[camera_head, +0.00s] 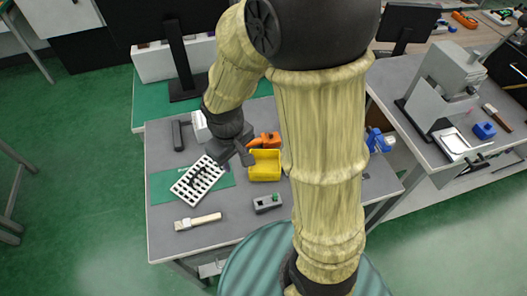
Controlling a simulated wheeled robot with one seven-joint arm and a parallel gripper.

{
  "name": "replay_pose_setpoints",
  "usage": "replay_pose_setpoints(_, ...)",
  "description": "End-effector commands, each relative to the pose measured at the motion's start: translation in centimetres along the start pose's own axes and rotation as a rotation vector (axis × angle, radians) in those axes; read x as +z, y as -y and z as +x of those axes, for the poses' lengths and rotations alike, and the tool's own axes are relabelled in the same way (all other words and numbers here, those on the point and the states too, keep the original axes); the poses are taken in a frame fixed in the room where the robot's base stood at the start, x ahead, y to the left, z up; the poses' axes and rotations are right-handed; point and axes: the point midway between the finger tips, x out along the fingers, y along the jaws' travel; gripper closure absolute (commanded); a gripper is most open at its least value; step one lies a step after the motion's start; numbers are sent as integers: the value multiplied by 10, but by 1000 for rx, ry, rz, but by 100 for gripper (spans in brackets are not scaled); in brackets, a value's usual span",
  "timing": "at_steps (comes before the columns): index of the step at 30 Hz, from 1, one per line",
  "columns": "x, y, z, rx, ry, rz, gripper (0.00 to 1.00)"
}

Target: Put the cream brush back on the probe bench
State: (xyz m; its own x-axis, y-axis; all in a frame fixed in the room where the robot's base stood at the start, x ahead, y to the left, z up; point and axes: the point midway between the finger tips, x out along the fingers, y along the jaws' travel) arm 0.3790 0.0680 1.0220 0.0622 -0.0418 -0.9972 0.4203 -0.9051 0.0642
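A brush (198,221) with a cream handle and a pale head lies flat at the front left of the near grey bench (240,222). My gripper (234,160) is above the middle of this bench, between a white slotted rack and a yellow bin, behind and to the right of the brush. Its dark fingers look spread apart, with nothing visible between them. My arm hides part of the bench's right side. No label shows which bench is the probe bench.
The white rack (198,180) sits on a green mat, with the yellow bin (265,166) and a grey block (267,203) nearby. The right bench (405,72) carries a grey press (443,88), a blue block (484,130) and a dark-handled brush (497,118). Green floor lies open at left.

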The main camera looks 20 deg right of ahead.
Motion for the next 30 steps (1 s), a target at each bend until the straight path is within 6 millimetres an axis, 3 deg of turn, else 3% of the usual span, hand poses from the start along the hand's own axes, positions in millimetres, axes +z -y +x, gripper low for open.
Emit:
replay_pose_setpoints(3, 30, -31, -18, -4, -93, 237, 61)
replay_pose_setpoints(9, 56, -51, -29, -4, -173, 436, 61)
replay_pose_setpoints(17, 56, -51, -29, -4, -176, 443, 61)
replay_pose_setpoints(22, 56, -52, -40, -4, -176, 441, 61)
replay_pose_setpoints(30, 56, -52, -37, -4, -175, 440, 61)
